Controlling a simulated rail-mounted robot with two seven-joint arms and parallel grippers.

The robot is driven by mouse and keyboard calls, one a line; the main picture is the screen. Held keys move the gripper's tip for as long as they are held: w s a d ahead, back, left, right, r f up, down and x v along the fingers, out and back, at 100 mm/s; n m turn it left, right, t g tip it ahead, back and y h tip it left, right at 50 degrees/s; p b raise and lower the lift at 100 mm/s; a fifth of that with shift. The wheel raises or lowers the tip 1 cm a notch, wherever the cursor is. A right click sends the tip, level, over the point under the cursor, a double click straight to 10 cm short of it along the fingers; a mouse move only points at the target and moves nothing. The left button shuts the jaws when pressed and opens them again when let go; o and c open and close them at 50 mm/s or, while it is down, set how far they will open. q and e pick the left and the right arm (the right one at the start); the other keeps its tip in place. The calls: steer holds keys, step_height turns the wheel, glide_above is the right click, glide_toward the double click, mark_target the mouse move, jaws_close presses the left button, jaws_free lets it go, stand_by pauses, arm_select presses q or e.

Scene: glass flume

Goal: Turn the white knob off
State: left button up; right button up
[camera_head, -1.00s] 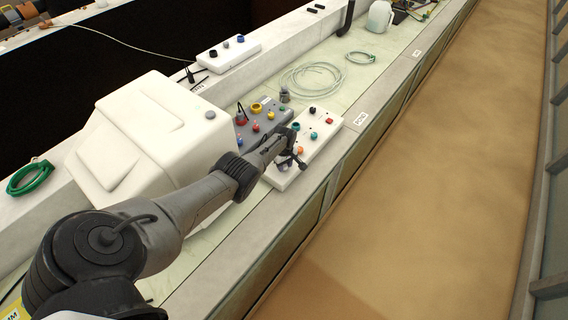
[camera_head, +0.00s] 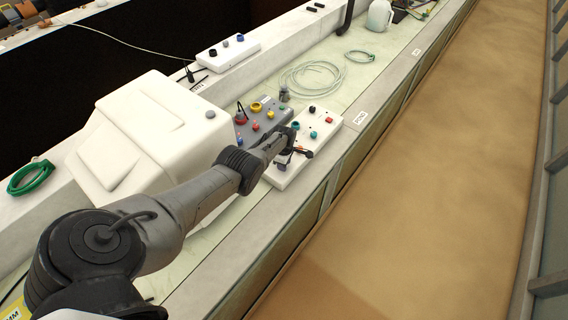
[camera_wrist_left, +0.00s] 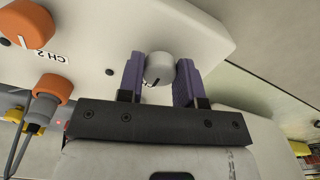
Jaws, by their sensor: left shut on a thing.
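The white knob (camera_wrist_left: 159,68) stands on a white control box in the left wrist view. A short dark mark shows on its face, pointing towards the gripper body. My left gripper (camera_wrist_left: 160,60) is shut on it, with one purple finger on each side. In the head view my left gripper (camera_head: 296,154) is over the near end of the white control box (camera_head: 324,131), and the knob is hidden there. My right gripper is not in view.
An orange knob (camera_wrist_left: 27,24) beside a "CH 2" label and an orange plug with a grey cable (camera_wrist_left: 46,90) lie to the left. A grey panel (camera_head: 250,130) with coloured knobs and a bulky white housing (camera_head: 150,135) stand close by. Coiled tubing (camera_head: 312,78) lies beyond.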

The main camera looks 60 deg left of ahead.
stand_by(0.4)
arm_select(q)
steer(key=o, duration=0.9)
steer(key=shift+o, duration=0.2)
step_height(320, 180, up, 14)
steer(key=p, duration=1)
steer(key=shift+f, duration=0.1)
